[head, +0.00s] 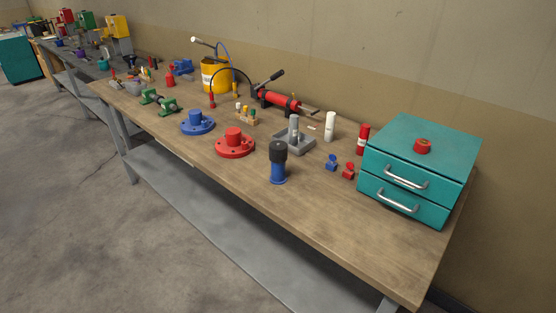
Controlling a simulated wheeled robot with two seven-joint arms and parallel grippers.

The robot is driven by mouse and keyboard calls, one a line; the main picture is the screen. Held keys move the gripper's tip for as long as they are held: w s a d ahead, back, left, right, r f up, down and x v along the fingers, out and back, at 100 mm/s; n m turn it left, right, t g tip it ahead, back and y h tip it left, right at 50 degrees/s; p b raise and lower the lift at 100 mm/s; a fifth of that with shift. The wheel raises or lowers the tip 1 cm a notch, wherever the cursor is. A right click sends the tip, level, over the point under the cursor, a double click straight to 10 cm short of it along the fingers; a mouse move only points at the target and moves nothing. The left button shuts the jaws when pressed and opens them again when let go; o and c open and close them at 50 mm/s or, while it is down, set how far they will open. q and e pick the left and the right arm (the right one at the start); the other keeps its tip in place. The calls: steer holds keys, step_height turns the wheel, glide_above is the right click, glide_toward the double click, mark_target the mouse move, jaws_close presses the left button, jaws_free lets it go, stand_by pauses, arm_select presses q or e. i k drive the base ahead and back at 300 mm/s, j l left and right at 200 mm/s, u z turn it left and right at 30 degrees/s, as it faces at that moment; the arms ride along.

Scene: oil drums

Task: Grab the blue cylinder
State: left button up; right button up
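An upright blue cylinder with a black upper part (278,172) stands near the front edge of the wooden workbench (335,215). It is right of a red round flange (235,147) and apart from the things around it. A blue round flange (197,125) with a short raised hub sits farther left on the same bench. Neither of my grippers is in the head view.
Behind the cylinder is a grey tray (306,141) with a grey upright cylinder in it. Small blue (331,162) and red (348,171) parts lie to its right, before a teal drawer box (412,208). The front right bench top is clear.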

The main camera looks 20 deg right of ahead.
mark_target(278, 176)
steer(key=i+j, duration=0.3)
steer(key=i+j+z, duration=0.45)
steer(key=j, duration=0.15)
steer(key=i+j+z, duration=0.1)
steer(key=j+z, duration=0.15)
steer(key=j, duration=0.1)
